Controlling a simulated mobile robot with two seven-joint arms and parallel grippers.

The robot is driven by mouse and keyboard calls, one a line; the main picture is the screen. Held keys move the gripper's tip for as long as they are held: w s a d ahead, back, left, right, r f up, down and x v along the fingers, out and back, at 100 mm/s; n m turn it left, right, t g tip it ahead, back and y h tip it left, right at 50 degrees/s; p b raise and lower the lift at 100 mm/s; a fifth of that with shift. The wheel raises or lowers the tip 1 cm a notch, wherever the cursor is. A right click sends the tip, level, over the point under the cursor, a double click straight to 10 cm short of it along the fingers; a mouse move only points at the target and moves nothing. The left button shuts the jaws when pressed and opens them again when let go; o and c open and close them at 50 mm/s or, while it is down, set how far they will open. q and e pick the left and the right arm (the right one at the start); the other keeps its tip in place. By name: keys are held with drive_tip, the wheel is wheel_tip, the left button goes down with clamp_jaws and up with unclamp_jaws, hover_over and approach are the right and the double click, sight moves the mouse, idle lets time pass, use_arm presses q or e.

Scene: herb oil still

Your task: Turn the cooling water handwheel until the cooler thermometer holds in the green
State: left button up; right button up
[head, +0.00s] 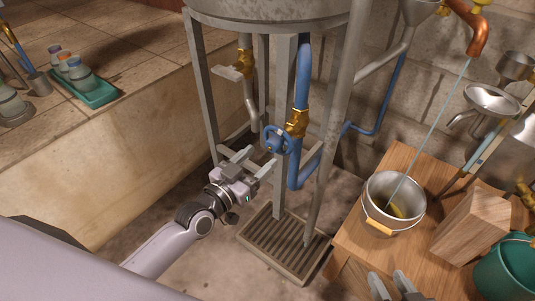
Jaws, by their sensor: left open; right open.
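The blue cooling water handwheel (277,139) sits on a brass valve (297,122) in the blue pipe (303,70), between the legs of the metal still stand. My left gripper (256,160) is open and empty, with its two fingers pointing at the handwheel from just below and in front. I cannot tell whether a fingertip touches the rim. My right gripper (388,276) is open at the bottom edge, near the front of the wooden table, with only its fingers showing. I cannot make out the cooler thermometer or its green range in this view.
A metal bucket (371,210) stands on the wooden table (405,158), with a thin stream falling into it from a copper spout (480,36). A wooden block (470,225) and green bucket (507,270) are at right. A floor grate (275,250) lies below the pipe.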

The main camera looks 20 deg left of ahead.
sight(271, 149)
use_arm(q)
drive_tip(key=shift+b+x, duration=0.45)
drive_tip(key=shift+x, duration=1.65)
use_arm(e)
drive_tip(key=shift+w+a, duration=0.15)
drive_tip(key=shift+a, duration=0.2)
use_arm(q)
drive_tip(key=c, duration=1.1)
drive_tip(key=shift+o, duration=0.2)
drive_tip(key=shift+d+n+p, duration=0.1)
drive_tip(key=shift+n+p, duration=0.5)
drive_tip(key=shift+n, duration=1.1)
use_arm(e)
drive_tip(key=shift+s+d+f, duration=0.15)
drive_tip(key=shift+s+d, duration=0.05)
drive_tip(key=shift+d, duration=0.3)
